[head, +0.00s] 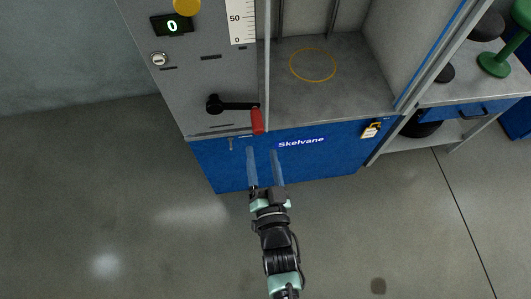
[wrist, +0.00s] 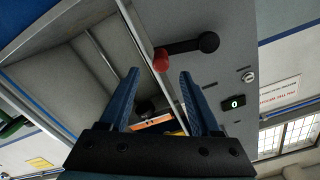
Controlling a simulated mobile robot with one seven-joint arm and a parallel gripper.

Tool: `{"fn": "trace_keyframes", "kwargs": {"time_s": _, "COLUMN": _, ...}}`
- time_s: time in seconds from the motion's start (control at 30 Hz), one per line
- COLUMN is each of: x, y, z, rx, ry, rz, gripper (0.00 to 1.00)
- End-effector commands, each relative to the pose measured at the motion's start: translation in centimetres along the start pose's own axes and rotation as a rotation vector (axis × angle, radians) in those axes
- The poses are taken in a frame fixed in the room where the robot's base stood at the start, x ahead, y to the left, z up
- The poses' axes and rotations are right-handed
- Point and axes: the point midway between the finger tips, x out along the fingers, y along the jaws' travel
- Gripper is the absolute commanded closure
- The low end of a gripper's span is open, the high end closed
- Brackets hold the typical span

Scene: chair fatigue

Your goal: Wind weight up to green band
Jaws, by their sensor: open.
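A crank sits low on the grey front panel of the blue-based machine. Its black arm (head: 238,105) points right from the hub, with a red handle (head: 258,121) at the end. The red handle also shows in the wrist view (wrist: 161,60). My gripper (head: 263,151) is open and empty, in front of the machine and just below the handle in the head view. In the wrist view the handle appears between and beyond the fingertips (wrist: 159,74). A display (head: 172,25) reads 0. A white scale (head: 242,20) shows 0 and 50. I cannot make out the weight or a green band.
A yellow ring (head: 313,65) marks the grey machine bed. A side bench (head: 460,92) holds dark discs and a green stand. The floor in front is clear.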

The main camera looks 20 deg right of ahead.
Motion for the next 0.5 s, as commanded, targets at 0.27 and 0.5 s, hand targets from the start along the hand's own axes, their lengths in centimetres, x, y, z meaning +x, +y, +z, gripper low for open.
{"fn": "trace_keyframes", "kwargs": {"time_s": 0.27, "x": -4.1, "y": 0.1, "z": 0.1, "rx": -0.001, "ry": -0.003, "rz": 0.001, "gripper": 0.36}}
{"fn": "trace_keyframes", "kwargs": {"time_s": 0.5, "x": -4.8, "y": 0.0, "z": 0.1, "rx": 0.000, "ry": -0.001, "rz": 0.000, "gripper": 0.36}}
